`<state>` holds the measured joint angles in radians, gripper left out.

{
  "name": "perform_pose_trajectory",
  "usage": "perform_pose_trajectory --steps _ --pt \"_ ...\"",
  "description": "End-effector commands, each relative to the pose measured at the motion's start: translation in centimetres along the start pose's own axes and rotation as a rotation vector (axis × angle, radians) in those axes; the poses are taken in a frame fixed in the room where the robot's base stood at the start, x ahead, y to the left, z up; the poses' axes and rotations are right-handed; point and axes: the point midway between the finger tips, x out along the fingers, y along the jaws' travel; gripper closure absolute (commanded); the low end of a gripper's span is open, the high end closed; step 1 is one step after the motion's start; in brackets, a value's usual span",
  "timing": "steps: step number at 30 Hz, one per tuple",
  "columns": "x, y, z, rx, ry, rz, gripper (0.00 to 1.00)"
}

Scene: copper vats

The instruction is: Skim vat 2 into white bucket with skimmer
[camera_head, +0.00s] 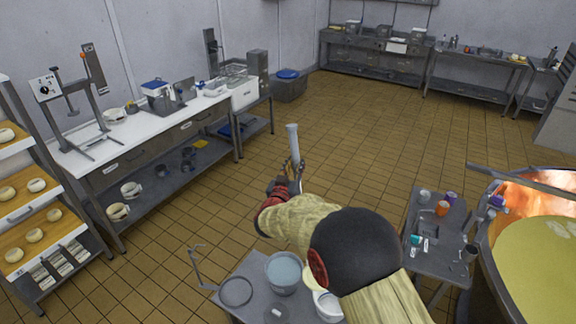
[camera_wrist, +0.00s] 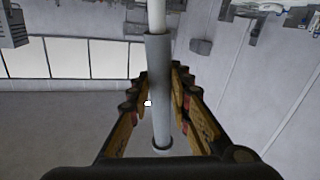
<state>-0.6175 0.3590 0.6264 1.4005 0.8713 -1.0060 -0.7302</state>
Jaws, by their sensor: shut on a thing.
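My gripper (camera_head: 287,185) is raised over the open floor in the head view, shut on an upright pale rod (camera_head: 293,142). The rod looks like the skimmer's handle, but no skimmer head shows. In the wrist view, the fingers (camera_wrist: 158,90) close around the rod's grey sleeve (camera_wrist: 158,70). A copper vat (camera_head: 503,292) holding yellowish liquid (camera_head: 545,265) is cut off at the right edge; I cannot read its number. A white container (camera_head: 327,303), possibly the white bucket, is partly hidden behind my arm. A grey bucket (camera_head: 285,274) of bluish liquid stands beside it.
The low table (camera_head: 243,313) with the buckets also bears a dark hoop (camera_head: 236,292). A small grey table (camera_head: 433,262) with cups stands by the vat. A long counter (camera_head: 150,142) and a cheese rack (camera_head: 40,232) line the left. The middle floor (camera_head: 345,150) is clear.

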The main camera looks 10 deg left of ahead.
Motion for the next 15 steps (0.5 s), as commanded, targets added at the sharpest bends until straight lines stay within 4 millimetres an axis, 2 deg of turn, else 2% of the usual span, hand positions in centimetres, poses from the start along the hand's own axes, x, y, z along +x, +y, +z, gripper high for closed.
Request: perform_pose_trajectory --steps 3,15 --pt "0.1 2.3 0.7 0.038 0.001 0.002 1.0" --pt "0.0 9.4 2.3 0.164 0.002 0.001 1.0"
